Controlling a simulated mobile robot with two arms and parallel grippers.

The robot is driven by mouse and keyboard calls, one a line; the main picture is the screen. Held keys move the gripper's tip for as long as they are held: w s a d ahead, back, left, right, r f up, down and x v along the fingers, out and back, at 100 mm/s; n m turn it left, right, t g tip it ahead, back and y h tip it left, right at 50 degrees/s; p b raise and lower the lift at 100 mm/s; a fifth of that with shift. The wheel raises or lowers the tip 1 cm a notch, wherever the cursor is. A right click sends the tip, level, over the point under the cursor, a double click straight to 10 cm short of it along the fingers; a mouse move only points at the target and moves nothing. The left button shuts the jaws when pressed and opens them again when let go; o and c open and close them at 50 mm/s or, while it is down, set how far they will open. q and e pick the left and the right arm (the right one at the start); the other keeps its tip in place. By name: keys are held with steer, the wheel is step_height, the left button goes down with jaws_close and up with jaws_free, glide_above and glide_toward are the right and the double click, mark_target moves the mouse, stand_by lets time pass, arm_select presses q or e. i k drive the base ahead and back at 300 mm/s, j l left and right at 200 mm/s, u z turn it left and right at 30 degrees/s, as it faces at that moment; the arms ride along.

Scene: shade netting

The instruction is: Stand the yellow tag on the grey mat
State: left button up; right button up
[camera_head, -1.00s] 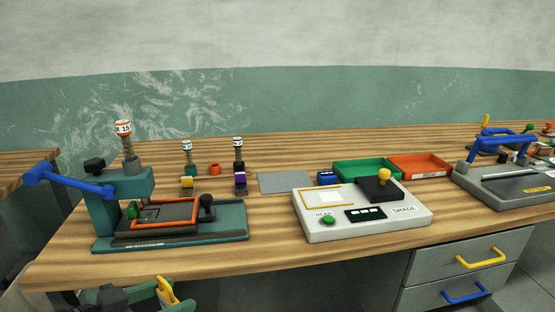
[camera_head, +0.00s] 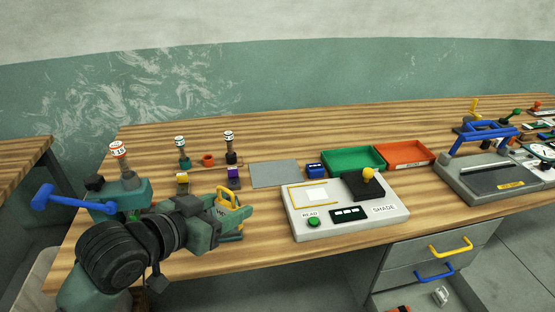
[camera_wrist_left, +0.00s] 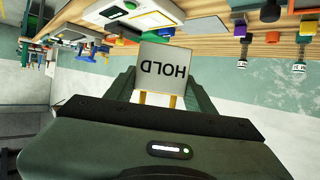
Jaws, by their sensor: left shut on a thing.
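The yellow tag (camera_head: 230,196) is in my left gripper (camera_head: 226,214), which is shut on it. In the left wrist view its plate (camera_wrist_left: 163,66) shows pale grey with the word HOLD upside down, with two yellow legs between the fingers (camera_wrist_left: 166,98). The tag is above the front part of the bench, left of the white SHADE device. The grey mat (camera_head: 275,175) lies flat and bare on the bench, behind and to the right of the gripper, apart from the tag. My right gripper is not in view.
The white SHADE device (camera_head: 345,227) stands in front of the mat. A small blue block (camera_head: 316,170) and a green tray (camera_head: 353,161) are right of it. A purple-topped block (camera_head: 233,178) and stamps stand left. A drawer (camera_head: 455,296) is open below.

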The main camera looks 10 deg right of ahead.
mark_target(276, 172)
steer(key=i+l, duration=0.25)
steer(key=i, duration=0.15)
steer(key=i+l, duration=0.25)
steer(key=i, duration=0.15)
steer(key=i+l, duration=0.25)
steer(key=i, duration=0.15)
